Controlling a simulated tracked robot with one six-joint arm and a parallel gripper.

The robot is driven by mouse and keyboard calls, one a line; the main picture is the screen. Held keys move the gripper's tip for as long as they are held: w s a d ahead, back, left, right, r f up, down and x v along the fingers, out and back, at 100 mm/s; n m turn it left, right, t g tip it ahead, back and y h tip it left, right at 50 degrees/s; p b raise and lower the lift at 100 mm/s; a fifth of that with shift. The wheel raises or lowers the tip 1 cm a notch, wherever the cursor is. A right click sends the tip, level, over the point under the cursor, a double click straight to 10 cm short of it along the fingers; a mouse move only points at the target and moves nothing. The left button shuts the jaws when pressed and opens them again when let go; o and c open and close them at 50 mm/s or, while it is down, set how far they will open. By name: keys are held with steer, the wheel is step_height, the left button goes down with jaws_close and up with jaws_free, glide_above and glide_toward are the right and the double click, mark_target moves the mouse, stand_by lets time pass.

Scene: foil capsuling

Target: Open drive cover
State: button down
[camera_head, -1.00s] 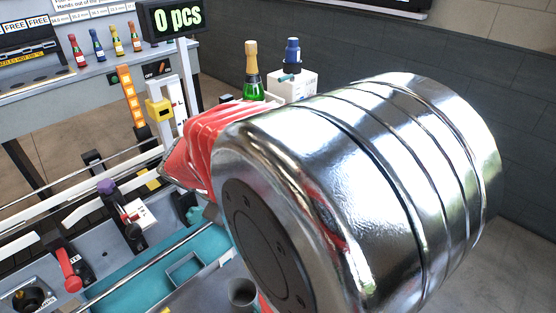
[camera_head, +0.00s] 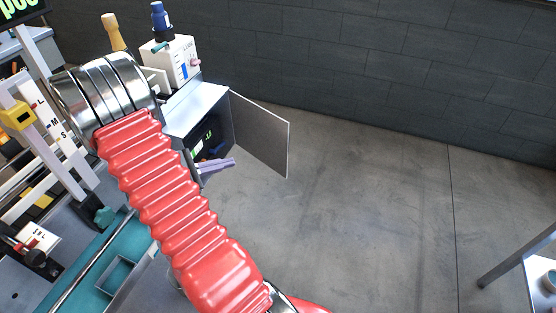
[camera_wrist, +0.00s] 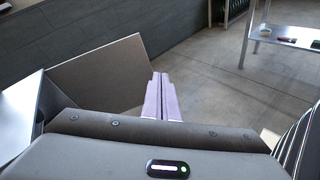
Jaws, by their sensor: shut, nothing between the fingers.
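The drive cover (camera_head: 262,132) is a flat grey panel standing swung out from the right side of a metal cabinet (camera_head: 196,108). The cabinet's dark inside shows, with small green lights. In the wrist view the cover (camera_wrist: 108,72) stands upright to the left of the fingers. My gripper (camera_head: 232,162) has slim purple fingers pressed together and empty. It is in front of the opening, left of and below the cover in the head view. In the wrist view the fingertips (camera_wrist: 160,76) are beside the cover's right edge; I cannot tell whether they touch it.
The machine's teal bed (camera_head: 85,270) lies at lower left. A metal table (camera_head: 540,272) is at far right. The floor between is clear.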

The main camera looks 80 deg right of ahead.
mark_target(284, 154)
steer(key=s+d+f+n+h, duration=0.1)
steer(key=d+f+n, duration=0.1)
steer(key=f, duration=0.3)
steer(key=s+d+f+n+t+h, duration=0.1)
steer(key=s+d+f+n+h, duration=0.1)
steer(key=d+f, duration=0.2)
steer(key=s+d+f+n+h, duration=0.1)
steer(key=d+f+n, duration=0.2)
steer(key=f, duration=0.4)
steer(key=shift+s+d+f+h, duration=0.3)
steer(key=shift+s+f, duration=0.05)
steer(key=shift+f, duration=0.05)
steer(key=shift+s+d, duration=0.1)
steer(key=x, duration=1.3)
steer(key=shift+d, duration=0.45)
steer(key=shift+a, duration=0.1)
steer(key=shift+d, duration=0.25)
